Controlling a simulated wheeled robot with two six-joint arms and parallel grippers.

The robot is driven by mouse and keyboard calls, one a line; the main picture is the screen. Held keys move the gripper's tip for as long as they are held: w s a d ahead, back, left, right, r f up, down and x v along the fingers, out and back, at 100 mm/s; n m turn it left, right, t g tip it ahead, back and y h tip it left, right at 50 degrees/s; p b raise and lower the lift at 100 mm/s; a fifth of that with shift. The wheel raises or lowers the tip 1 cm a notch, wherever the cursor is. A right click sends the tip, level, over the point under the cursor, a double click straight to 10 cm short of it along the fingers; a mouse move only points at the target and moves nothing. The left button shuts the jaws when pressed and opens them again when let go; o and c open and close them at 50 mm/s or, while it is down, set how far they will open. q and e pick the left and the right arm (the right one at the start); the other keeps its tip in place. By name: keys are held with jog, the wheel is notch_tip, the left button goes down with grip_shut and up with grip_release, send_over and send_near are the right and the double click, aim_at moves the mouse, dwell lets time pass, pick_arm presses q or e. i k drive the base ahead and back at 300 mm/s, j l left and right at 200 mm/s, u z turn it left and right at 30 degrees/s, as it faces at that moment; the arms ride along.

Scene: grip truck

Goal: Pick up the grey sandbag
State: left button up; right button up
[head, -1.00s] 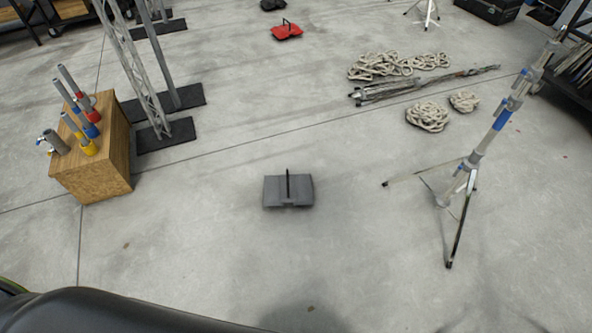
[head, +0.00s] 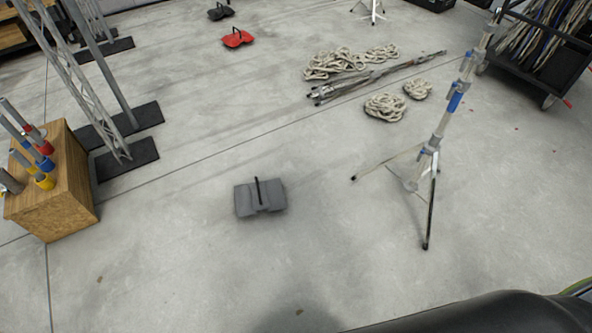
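The grey sandbag (head: 246,201) lies on the concrete floor a little left of the middle of the head view. It is a flat, two-lobed grey bag with a dark handle standing up from its centre. Nothing touches it. Neither of my grippers shows in the head view, so their state is hidden.
A wooden box (head: 62,190) with coloured tubes stands at the left, by truss legs on black plates (head: 127,158). A tripod stand (head: 428,150) is at the right. Coiled ropes (head: 338,65), a red sandbag (head: 237,39) and a black one (head: 221,12) lie farther back. Floor around the grey sandbag is clear.

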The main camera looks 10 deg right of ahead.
aim_at(250, 198)
jog(key=i+l, duration=0.3)
jog(key=l, duration=0.15)
jog(key=i+l+u, duration=0.1)
jog(key=i+l, duration=0.15)
jog(key=l, duration=0.15)
jog(key=i+l, duration=0.3)
jog(key=l, duration=0.15)
